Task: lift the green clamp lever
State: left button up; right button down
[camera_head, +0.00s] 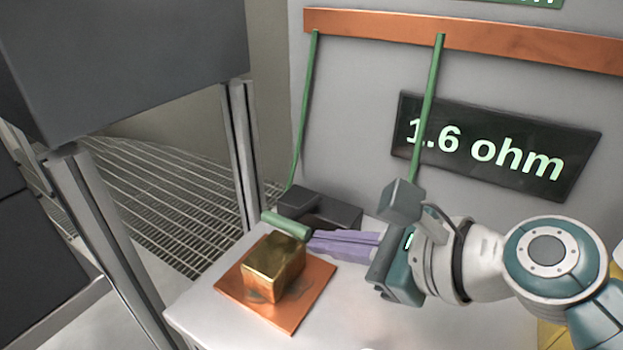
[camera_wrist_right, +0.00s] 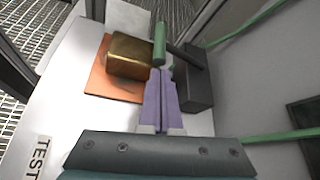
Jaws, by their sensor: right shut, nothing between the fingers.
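The green clamp lever (camera_head: 286,225) is a short green bar beside the dark grey clamp body (camera_head: 335,212), just behind the brass block. In the right wrist view the lever (camera_wrist_right: 159,43) lies straight ahead of the fingertips. My right gripper (camera_head: 312,241) has its purple fingers shut with nothing between them. In the right wrist view the fingertips (camera_wrist_right: 161,72) are close to the near end of the lever; I cannot tell whether they touch it. The lever's joint with the clamp is partly hidden. My left gripper is not in view.
A brass block (camera_head: 273,266) sits on a copper plate (camera_head: 310,302) on the white bench top. Green cables (camera_head: 305,110) hang from a copper bar (camera_head: 465,38). A dark "1.6 ohm" sign (camera_head: 540,180) is on the wall. A grey post (camera_head: 240,150) stands left of the bench.

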jog(key=shift+r, duration=0.2)
jog(key=shift+w+d+r+m+g+y+p, duration=0.15)
jog(key=shift+r+m+g+p, duration=0.25)
jog(key=shift+p, duration=0.5)
jog(key=shift+w+r+m+g+y+p, duration=0.1)
jog(key=shift+r+m+g+y+p, duration=0.15)
jog(key=shift+r+p, duration=0.45)
jog(key=shift+w+d+r+m+g+y+p, duration=0.15)
jog(key=shift+r+m+g+y+p, duration=0.2)
jog(key=shift+m+p, duration=0.35)
jog(key=shift+w+d+r+m+g+y, duration=0.45)
jog(key=shift+w+d+r+m+g, duration=0.15)
jog(key=shift+w+r, duration=0.2)
jog(key=shift+w+d+r+m+g+y, duration=0.4)
jog(key=shift+w+d+r+m+g, duration=0.2)
jog(key=shift+w, duration=0.2)
jog(key=shift+r, duration=0.1)
